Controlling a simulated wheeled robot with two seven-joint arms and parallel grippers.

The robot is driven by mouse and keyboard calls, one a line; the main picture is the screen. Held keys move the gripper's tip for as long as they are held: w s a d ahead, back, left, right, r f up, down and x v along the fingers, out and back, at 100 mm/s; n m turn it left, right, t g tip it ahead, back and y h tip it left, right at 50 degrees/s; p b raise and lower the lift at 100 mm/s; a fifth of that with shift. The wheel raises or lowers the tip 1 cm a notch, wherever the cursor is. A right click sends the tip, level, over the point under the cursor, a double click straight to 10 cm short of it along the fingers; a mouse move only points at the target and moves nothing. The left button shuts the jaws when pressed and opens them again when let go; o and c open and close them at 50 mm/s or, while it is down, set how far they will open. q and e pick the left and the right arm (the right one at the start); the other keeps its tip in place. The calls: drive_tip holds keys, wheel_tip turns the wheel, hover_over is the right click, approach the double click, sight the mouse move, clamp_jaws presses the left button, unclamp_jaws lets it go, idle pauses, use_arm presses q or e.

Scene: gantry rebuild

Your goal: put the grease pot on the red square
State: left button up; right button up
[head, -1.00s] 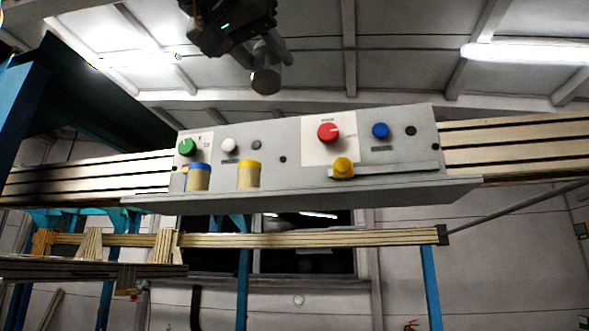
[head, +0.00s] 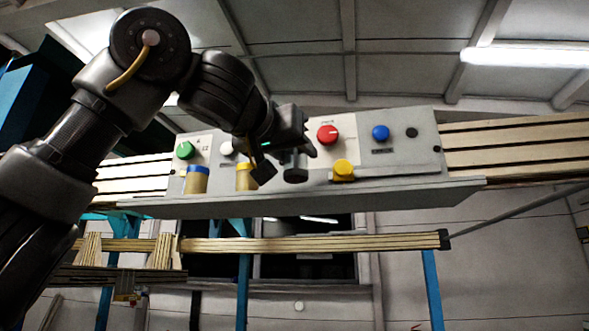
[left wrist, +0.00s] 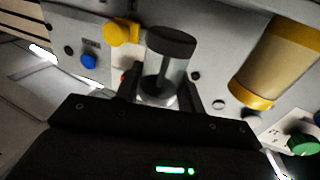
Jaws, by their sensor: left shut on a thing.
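My left gripper (head: 288,150) reaches in from the left and is shut on a grey pot with a dark end, which I take to be the grease pot (head: 295,174). The pot is in front of the panel, close above the shelf, its dark end downward. In the left wrist view, the grease pot (left wrist: 170,62) stands between the fingers. I cannot tell whether it touches the shelf. No red square can be made out; the shelf under the pot is seen from below its front edge. My right gripper is not in view.
On the shelf (head: 300,201), a blue-lidded jar (head: 196,181) and a yellow-lidded jar (head: 244,178) stand left of the pot. A yellow piece (head: 343,170) is to its right. The panel behind has a red knob (head: 327,134), a blue knob (head: 380,132) and a green knob (head: 184,150).

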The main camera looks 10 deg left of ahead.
sight(289, 167)
use_arm(q)
drive_tip(key=shift+f, duration=0.4)
drive_tip(key=shift+w+a+f+p, duration=0.1)
drive_tip(key=shift+w+f+p, duration=0.1)
drive_tip(key=shift+f, duration=0.45)
drive_tip(key=shift+w+f+p, duration=0.1)
drive_tip(key=shift+f+p, duration=0.05)
drive_tip(key=shift+f, duration=0.5)
drive_tip(key=shift+s, duration=0.25)
drive_tip(key=shift+d+f, duration=0.1)
drive_tip(key=shift+d, duration=0.1)
drive_tip(key=o, duration=0.6)
drive_tip(key=shift+b, duration=0.3)
drive_tip(key=o, duration=0.5)
drive_tip(key=shift+w+a, duration=0.1)
drive_tip(key=shift+w, duration=0.05)
drive_tip(key=shift+c, duration=0.2)
